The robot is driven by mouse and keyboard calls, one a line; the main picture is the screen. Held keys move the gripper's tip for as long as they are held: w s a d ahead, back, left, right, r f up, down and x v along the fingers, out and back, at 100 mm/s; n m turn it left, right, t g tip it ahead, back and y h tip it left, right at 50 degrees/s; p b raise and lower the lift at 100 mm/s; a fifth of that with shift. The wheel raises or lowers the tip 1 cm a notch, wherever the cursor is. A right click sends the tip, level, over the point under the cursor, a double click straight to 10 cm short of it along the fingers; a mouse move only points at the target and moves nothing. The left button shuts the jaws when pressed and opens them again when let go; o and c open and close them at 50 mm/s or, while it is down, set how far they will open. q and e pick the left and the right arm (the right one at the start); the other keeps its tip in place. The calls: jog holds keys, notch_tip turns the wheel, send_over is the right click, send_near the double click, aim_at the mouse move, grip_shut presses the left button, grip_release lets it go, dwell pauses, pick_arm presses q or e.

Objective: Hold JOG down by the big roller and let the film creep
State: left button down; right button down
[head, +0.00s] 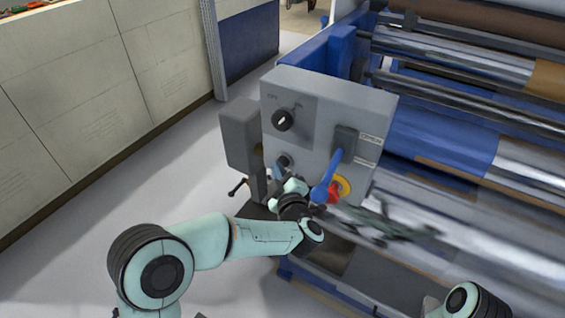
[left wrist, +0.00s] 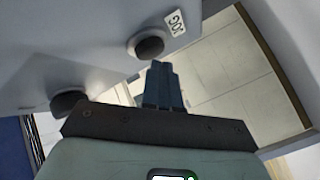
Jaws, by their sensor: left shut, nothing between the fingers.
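The JOG button is a round black push button (left wrist: 148,46) beside a white JOG label (left wrist: 175,22) on a grey panel in the left wrist view. In the head view a dark button (head: 283,161) sits low on the grey control box (head: 315,130), just above my left gripper (head: 279,175). My left gripper is shut and empty; its blue fingertips (left wrist: 161,66) are right by the JOG button's lower right edge. I cannot tell whether they touch it or whether it is pressed. The big shiny roller (head: 450,235) is to the right of the box. My right gripper is out of view.
The box also carries a rotary switch (head: 283,121), a blue lever (head: 333,175) and a red knob on a yellow disc (head: 343,186). Another black knob (left wrist: 68,100) is left of my fingers. More rollers (head: 460,60) are at the back right. Open floor (head: 150,170) lies left.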

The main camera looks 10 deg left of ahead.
pick_arm(q)
jog(key=shift+w+d, duration=0.15)
jog(key=shift+w, duration=0.25)
dwell(0.5)
dwell(2.9)
jog(key=shift+s+a+b, duration=0.3)
jog(key=shift+s+b, duration=0.25)
jog(key=shift+s, duration=0.3)
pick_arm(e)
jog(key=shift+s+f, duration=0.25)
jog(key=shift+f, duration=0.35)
